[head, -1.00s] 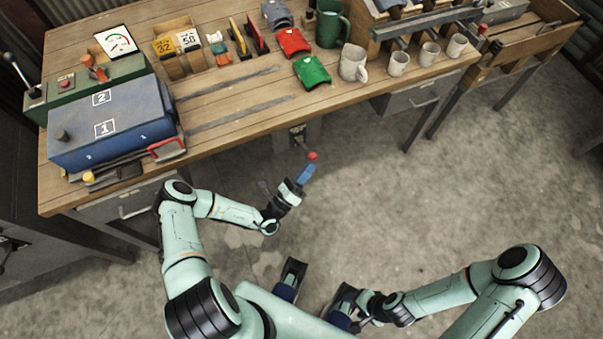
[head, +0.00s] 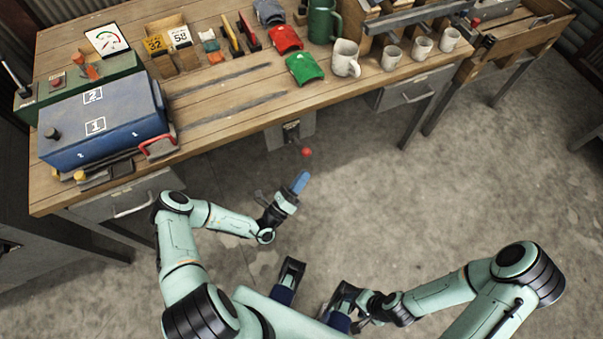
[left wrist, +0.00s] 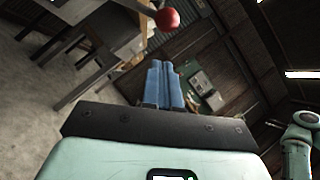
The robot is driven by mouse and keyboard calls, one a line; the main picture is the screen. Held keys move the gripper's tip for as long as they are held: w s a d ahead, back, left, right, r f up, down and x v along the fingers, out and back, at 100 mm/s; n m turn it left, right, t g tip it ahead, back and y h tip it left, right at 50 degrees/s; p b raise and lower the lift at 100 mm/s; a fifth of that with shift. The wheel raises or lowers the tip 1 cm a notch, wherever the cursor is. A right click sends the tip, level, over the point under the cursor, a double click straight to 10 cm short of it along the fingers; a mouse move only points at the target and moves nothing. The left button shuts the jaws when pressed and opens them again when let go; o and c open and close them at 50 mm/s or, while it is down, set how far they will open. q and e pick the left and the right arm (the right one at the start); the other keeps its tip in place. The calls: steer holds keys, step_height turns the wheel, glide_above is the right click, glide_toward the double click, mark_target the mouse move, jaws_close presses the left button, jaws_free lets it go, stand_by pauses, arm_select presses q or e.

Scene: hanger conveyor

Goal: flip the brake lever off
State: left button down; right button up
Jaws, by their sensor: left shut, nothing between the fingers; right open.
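A lever with a red ball knob (head: 306,151) sticks out from a grey box (head: 291,130) under the bench's front edge. I take it for the brake lever. My left gripper (head: 300,181) is shut and empty, its blue fingers just short of the knob with a small gap. In the left wrist view the red knob (left wrist: 167,19) stands beyond the blue fingertips (left wrist: 165,80), at the top edge. The lever's shaft is mostly hidden in the head view. My right gripper (head: 311,306) is open and empty, low in front of my body, far from the lever.
The wooden bench (head: 235,118) overhangs the lever's box. A grey drawer (head: 415,90) is to its right, another drawer (head: 125,203) to its left. A blue case (head: 105,125), mugs (head: 345,60) and coloured items stand on top. The concrete floor (head: 400,190) in front is clear.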

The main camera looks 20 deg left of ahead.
arm_select(q)
steer(key=v, duration=1)
steer(key=shift+w, duration=0.1)
